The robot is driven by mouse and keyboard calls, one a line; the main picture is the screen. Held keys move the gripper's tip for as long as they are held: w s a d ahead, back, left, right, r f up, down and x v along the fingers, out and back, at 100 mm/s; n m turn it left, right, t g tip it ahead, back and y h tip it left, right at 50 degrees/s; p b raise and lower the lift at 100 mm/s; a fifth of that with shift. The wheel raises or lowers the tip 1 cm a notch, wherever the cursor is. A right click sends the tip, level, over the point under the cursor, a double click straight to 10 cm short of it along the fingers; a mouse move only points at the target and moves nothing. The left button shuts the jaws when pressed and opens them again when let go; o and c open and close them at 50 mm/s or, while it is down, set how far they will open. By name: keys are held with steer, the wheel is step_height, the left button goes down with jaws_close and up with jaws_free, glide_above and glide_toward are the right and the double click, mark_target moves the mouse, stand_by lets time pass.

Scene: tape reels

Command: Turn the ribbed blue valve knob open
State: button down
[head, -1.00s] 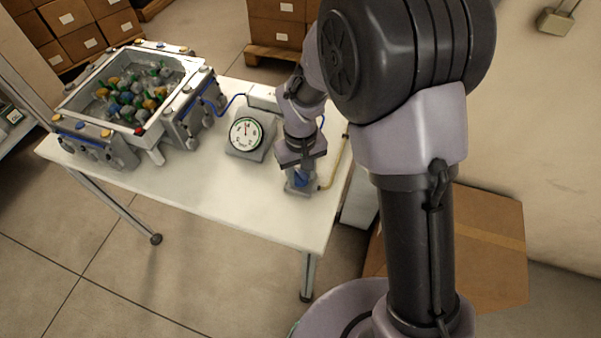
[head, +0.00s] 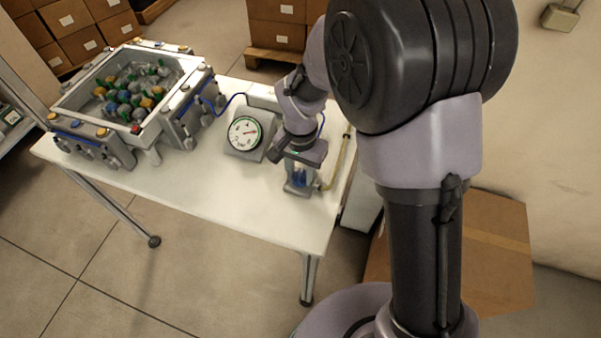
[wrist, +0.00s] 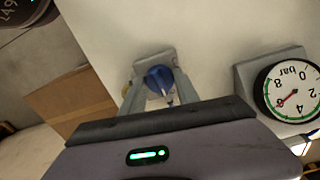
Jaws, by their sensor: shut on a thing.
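The ribbed blue valve knob (wrist: 160,79) sits on a grey valve block (wrist: 150,60) in the upper middle of the wrist view. In the head view the knob (head: 299,177) is small and partly hidden between the fingers, near the table's right end. My gripper (wrist: 159,92) is shut on the knob, one finger on each side. A round white pressure gauge (head: 245,132) with a green rim stands left of the valve. In the wrist view the gauge (wrist: 292,90) appears upside down at the right, its red needle pointing to the lower left.
A metal tank (head: 68,111) of coloured pieces stands at the left end of the white table (head: 200,185). A blue hose (head: 233,98) runs behind the gauge, and a yellowish hose (head: 342,160) is right of the valve. The front middle of the table is clear.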

mark_target(301, 175)
steer(key=shift+m, duration=0.6)
steer(key=c, duration=0.9)
jaws_free()
step_height(301, 175, up, 17)
steer(key=p, duration=0.6)
steer(key=shift+r, duration=0.2)
steer(key=s+d+r+n+t+y+b, duration=0.1)
steer(key=s+d+r+t+b, duration=0.1)
steer(key=s, duration=0.6)
steer(key=s+d+r+n+t+y+b, duration=0.1)
steer(key=s+d+r+t+b, duration=0.1)
steer(key=s+d, duration=0.5)
step_height(301, 175, up, 2)
steer(key=s+t, duration=0.1)
steer(key=s, duration=0.1)
steer(key=shift+s+t, duration=0.3)
steer(key=shift+t, duration=0.1)
